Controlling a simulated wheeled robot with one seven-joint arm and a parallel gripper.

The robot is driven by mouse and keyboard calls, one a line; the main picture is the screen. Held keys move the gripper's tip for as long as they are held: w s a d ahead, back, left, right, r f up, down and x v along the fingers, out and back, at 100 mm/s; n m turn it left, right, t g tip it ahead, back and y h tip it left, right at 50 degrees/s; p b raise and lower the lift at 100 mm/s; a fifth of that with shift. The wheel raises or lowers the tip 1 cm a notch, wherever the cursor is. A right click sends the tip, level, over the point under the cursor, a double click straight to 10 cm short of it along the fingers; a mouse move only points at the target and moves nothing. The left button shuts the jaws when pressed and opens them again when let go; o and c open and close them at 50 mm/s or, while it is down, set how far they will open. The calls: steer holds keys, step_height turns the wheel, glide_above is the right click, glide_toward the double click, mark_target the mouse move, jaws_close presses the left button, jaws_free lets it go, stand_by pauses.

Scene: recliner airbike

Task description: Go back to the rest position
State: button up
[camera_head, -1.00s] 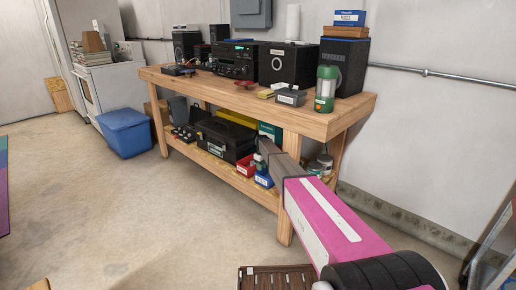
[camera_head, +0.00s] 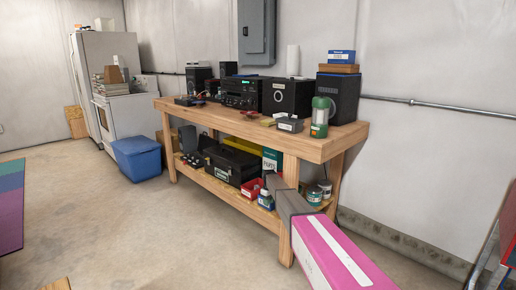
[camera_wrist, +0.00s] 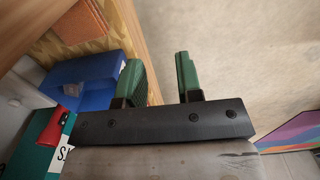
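My gripper (camera_wrist: 156,68) shows in the wrist view with its two green fingers apart and nothing between them. Pale floor shows beyond the fingers. In the head view, my pink and grey arm reaches from the lower right toward the front of the wooden workbench (camera_head: 318,148). I cannot make out the fingers there. In the wrist view, a blue object (camera_wrist: 88,82) lies left of the fingers, and a teal box (camera_wrist: 38,140) is at the lower left. I cannot tell whether the left finger touches the blue object.
The bench top holds speakers, a black stereo (camera_head: 240,92) and a green lantern (camera_head: 320,116). Its lower shelf holds a black toolbox (camera_head: 231,165), small boxes and cans. A blue bin (camera_head: 137,158) stands left of the bench. The floor (camera_head: 120,230) at front left is mostly open.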

steer(key=s+d+r+m, duration=0.3)
steer(key=s+d, duration=0.1)
steer(key=s, duration=1.3)
steer(key=s+d+r+m, duration=0.3)
steer(key=s+d, duration=0.1)
steer(key=s, duration=1.3)
steer(key=s+d+r+m, duration=0.3)
steer(key=s+d, duration=0.1)
steer(key=s, duration=1.3)
steer(key=shift+s+d+r, duration=0.15)
steer(key=shift+s+d, duration=0.1)
steer(key=shift+s, duration=0.05)
